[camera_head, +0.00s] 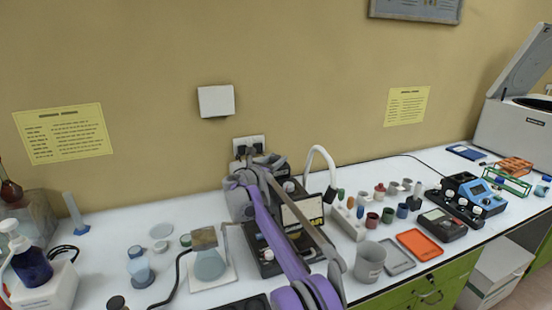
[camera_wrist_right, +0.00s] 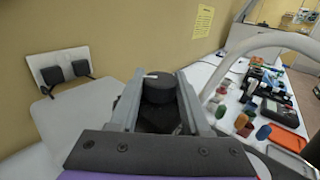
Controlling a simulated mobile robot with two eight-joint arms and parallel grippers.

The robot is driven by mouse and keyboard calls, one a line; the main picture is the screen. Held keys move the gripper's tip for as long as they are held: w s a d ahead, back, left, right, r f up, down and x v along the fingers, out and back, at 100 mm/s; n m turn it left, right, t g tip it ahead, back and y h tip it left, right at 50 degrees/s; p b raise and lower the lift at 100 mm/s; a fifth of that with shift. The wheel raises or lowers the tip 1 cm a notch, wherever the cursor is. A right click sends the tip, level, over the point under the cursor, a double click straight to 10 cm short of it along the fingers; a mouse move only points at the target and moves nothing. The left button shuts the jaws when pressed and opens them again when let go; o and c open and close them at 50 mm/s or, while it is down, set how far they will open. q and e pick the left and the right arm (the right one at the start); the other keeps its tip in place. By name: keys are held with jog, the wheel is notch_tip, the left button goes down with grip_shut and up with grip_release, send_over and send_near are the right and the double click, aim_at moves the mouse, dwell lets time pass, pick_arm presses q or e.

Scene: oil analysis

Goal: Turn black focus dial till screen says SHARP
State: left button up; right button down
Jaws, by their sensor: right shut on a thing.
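The black focus dial (camera_wrist_right: 158,88) is a short dark cylinder with a small pale mark on its top edge, seen in the right wrist view. My right gripper (camera_wrist_right: 160,84) has its two grey fingers on either side of it and is shut on it. In the head view my right gripper (camera_head: 257,168) is at the back of a dark bench instrument (camera_head: 268,268), and my purple arm crosses in front of it. A pale screen panel (camera_head: 302,211) on the instrument is partly hidden by the arm. Its writing is too small to read. My left gripper is not in view.
A curved white tube (camera_head: 325,158) stands just right of the gripper. Several coloured cups, a grey beaker (camera_head: 370,262) and an orange tray (camera_head: 419,244) are to the right.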

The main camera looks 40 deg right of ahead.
jog(key=shift+c, duration=1.8)
grip_release()
jog(key=shift+a, duration=0.1)
jog(key=b+v, duration=0.1)
jog(key=v, duration=0.9)
jog(key=shift+s+a, duration=0.2)
jog(key=shift+a, duration=0.1)
